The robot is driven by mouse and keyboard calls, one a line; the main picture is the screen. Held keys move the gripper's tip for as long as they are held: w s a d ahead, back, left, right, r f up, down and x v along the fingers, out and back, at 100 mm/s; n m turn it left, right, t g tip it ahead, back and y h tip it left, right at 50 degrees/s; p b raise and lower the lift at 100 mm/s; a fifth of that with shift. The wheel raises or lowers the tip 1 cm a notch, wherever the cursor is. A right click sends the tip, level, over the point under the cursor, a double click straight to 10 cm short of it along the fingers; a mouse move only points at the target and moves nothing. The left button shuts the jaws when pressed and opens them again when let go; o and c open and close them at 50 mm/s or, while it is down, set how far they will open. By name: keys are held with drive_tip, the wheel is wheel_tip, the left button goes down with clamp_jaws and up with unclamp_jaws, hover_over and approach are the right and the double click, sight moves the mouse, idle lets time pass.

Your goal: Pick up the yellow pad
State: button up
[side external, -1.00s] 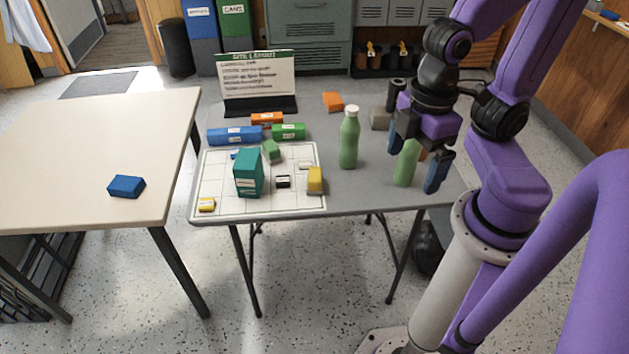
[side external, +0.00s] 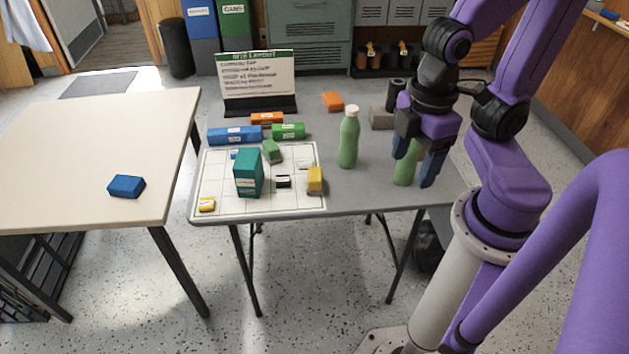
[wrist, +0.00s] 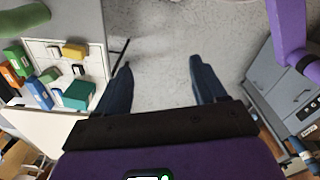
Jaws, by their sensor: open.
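Two yellow things are on the white gridded board (side external: 222,175); I cannot tell which is the pad. One is a small flat yellow piece (side external: 206,205) at the board's near left corner. The other is a taller yellow block (side external: 315,180) at its near right edge, which also shows in the wrist view (wrist: 74,51). My gripper (side external: 415,168) is open and empty, well to the right of both, above the table's right end. In the wrist view my open fingers (wrist: 161,82) have bare floor beyond them.
A teal box (side external: 248,173) stands on the board between the yellow things. A green bottle (side external: 349,140) stands right of the board; another green object (side external: 405,165) shows between my fingers. Coloured blocks (side external: 235,135) and a sign (side external: 257,80) stand behind. A blue block (side external: 126,186) lies on the left table.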

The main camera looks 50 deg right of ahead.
drive_tip(key=w+f+n+t+h, duration=0.2)
drive_tip(key=w+f+h, duration=0.3)
drive_tip(key=w, duration=0.2)
drive_tip(key=w+f+n+t+h, duration=0.1)
drive_tip(key=w+f+n+h, duration=0.3)
drive_tip(key=w, duration=0.4)
drive_tip(key=n+t+h, duration=0.2)
drive_tip(key=n+t, duration=0.3)
drive_tip(key=n, duration=0.2)
approach(315, 177)
drive_tip(key=x, duration=1.1)
drive_tip(key=shift+w+d+f, duration=0.15)
drive_tip(key=shift+d+f, duration=0.05)
drive_tip(key=shift+f, duration=0.25)
drive_tip(key=c, duration=1)
